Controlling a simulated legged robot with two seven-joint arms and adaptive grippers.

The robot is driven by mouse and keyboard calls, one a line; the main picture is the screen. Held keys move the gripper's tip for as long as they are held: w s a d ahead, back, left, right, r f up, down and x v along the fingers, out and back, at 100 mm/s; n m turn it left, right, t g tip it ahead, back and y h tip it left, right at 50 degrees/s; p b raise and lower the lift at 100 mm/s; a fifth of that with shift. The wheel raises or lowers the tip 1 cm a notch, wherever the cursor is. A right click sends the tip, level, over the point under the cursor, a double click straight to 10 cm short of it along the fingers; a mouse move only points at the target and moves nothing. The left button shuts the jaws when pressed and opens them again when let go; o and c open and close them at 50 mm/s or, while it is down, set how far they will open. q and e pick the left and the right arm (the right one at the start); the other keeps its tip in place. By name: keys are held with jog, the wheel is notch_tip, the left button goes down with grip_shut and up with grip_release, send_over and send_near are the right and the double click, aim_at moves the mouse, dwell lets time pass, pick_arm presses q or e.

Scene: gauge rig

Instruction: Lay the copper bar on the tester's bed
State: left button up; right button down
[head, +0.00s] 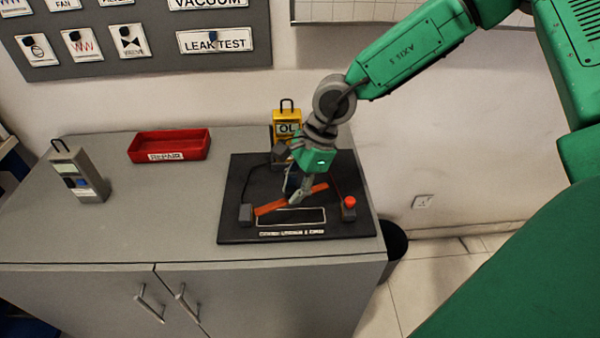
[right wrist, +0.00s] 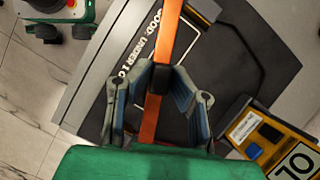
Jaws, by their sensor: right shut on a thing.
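The copper bar (head: 270,208) is a long flat orange strip. My right gripper (head: 297,198) is shut on it near its middle, and the bar also shows between the fingers in the right wrist view (right wrist: 171,30). The bar is over the tester's black board (head: 233,220), slanted against the white-outlined rectangle (head: 290,217) that looks like the bed, and partly behind it in the head view. I cannot tell how far above the board it is. A yellow meter reading OL (head: 287,128) stands at the board's back. My left gripper is not in view.
A grey block (head: 245,213) and a red button (head: 349,200) on a block flank the outline. A red REPAIR tray (head: 170,146) and a grey meter (head: 80,172) stand to the left on the grey cabinet top (head: 150,220). Bare top lies between them and the board.

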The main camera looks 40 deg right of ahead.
jog(key=m, duration=0.1)
jog(key=r+m+t, duration=0.1)
jog(key=shift+w+r+m, duration=0.15)
jog(key=shift+r+m, duration=0.1)
jog(key=shift+m, duration=0.15)
jog(key=shift+d+r+m+h+p, duration=0.15)
jog(key=shift+m+h+p, duration=0.15)
jog(key=shift+m, duration=0.2)
jog(key=shift+d+m+t, duration=0.4)
jog(key=shift+d+f, duration=0.25)
jog(key=shift+d, duration=0.1)
jog(key=shift+a+f+b, duration=0.15)
jog(key=shift+f+b, duration=0.3)
jog(key=shift+b, duration=0.3)
jog(key=shift+a+f+b, duration=0.25)
jog(key=shift+f+b, duration=0.2)
jog(key=shift+b, duration=0.15)
jog(key=shift+a+f+b, duration=0.2)
jog(key=shift+f+b, duration=0.25)
jog(key=shift+b, duration=0.15)
jog(key=shift+f+b, duration=0.3)
jog(key=shift+d+f+b, duration=0.15)
jog(key=shift+f+b, duration=0.2)
jog(key=shift+b, duration=0.05)
jog(key=shift+d, duration=0.3)
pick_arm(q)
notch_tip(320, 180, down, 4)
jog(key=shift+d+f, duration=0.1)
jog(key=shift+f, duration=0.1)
